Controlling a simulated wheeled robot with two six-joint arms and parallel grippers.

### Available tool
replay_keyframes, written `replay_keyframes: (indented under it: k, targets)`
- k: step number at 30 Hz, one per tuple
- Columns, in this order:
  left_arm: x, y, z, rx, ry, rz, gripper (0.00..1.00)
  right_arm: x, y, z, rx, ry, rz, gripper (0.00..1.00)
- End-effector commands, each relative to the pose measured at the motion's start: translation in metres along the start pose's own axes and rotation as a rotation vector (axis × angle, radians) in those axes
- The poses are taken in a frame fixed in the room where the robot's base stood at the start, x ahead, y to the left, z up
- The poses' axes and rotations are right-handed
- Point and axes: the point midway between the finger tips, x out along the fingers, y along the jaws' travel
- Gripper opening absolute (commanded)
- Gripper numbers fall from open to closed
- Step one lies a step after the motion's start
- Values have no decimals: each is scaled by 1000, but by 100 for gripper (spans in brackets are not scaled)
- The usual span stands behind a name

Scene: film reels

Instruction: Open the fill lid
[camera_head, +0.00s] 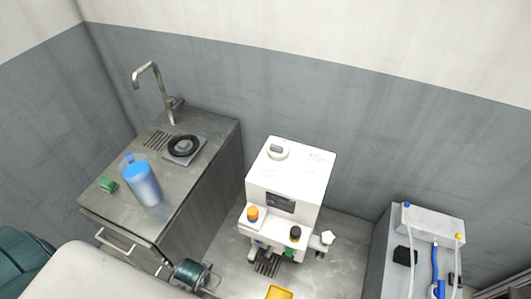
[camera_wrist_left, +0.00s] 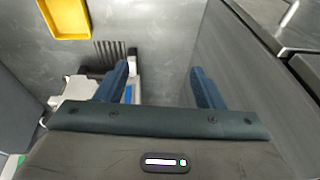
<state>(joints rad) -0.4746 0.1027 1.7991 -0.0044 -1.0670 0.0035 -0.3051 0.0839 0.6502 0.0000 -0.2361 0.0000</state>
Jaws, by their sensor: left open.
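The white machine (camera_head: 290,175) stands on the floor against the back wall. On its top is a round pale lid (camera_head: 278,149) with a grey grip, which looks closed; I take it for the fill lid. In the left wrist view my left gripper (camera_wrist_left: 160,85) is open, its two blue fingers apart with nothing between them. It points down at the floor, beside the lower part of the machine (camera_wrist_left: 78,88). The lid is not in the wrist view. My right gripper is in neither view.
A steel sink counter (camera_head: 195,150) at the left holds a blue bottle (camera_head: 142,184), a green block (camera_head: 108,185) and a black round part (camera_head: 184,146). A yellow tray (camera_head: 279,292) lies low in front. A grey cabinet (camera_head: 432,222) stands right. Space above the machine is clear.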

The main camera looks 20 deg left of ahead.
Motion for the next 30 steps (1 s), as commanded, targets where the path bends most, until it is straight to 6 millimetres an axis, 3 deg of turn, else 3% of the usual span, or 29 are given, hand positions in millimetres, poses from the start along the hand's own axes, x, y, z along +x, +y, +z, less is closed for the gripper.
replay_keyframes:
  k: [1,3,8,13,23,30]
  targets:
    - [-31,-1,-13,0,18,-1,62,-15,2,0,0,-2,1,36]
    - [-61,-2,-28,-2,41,-3,62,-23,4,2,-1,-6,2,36]
    - [-128,-4,-63,-13,122,-13,62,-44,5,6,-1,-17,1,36]
    - [-189,-7,-117,-51,302,-34,62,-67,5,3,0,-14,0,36]
    - [-202,-3,-201,-108,657,-58,62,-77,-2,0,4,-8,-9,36]
    - [-196,19,-266,-117,988,-34,62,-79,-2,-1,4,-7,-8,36]
